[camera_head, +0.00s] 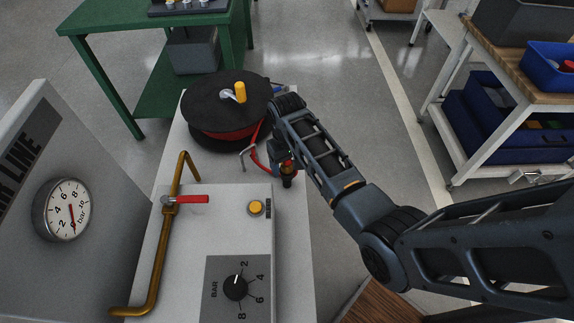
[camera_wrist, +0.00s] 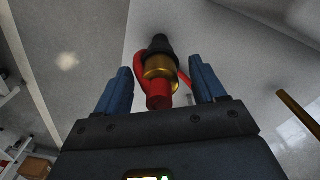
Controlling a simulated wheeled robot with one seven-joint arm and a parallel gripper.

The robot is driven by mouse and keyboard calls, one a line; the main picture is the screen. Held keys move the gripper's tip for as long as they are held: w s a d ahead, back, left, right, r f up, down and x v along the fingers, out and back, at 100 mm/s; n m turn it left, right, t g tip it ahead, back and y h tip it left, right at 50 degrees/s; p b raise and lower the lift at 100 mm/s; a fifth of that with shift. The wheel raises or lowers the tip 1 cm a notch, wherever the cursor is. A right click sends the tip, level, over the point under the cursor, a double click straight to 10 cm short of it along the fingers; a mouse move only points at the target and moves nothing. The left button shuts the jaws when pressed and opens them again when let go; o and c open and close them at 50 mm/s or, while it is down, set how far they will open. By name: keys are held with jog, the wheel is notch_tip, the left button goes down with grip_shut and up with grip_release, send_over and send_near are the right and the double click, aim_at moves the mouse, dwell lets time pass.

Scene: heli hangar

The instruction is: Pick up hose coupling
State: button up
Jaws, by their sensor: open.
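The hose coupling (camera_wrist: 158,68) shows in the wrist view as a brass collar with a dark end and a red sleeve. It lies between the two blue fingers of my gripper (camera_wrist: 162,88), which stand apart on either side of it with gaps. In the head view the coupling (camera_head: 288,176) sits at the end of the red hose (camera_head: 259,158), beside the reel. My gripper (camera_head: 283,160) is over it there, and the arm partly hides both. The gripper is open.
The black hose reel (camera_head: 222,100) with a yellow knob stands on the white bench just left of my gripper. A brass pipe (camera_head: 158,260) with a red valve lever (camera_head: 192,199) and a grey panel with a dial (camera_head: 235,288) are nearer. A green table (camera_head: 120,30) stands behind.

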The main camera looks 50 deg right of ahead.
jog(key=c, duration=1.2)
jog(key=shift+r, duration=0.1)
jog(key=shift+c, duration=0.2)
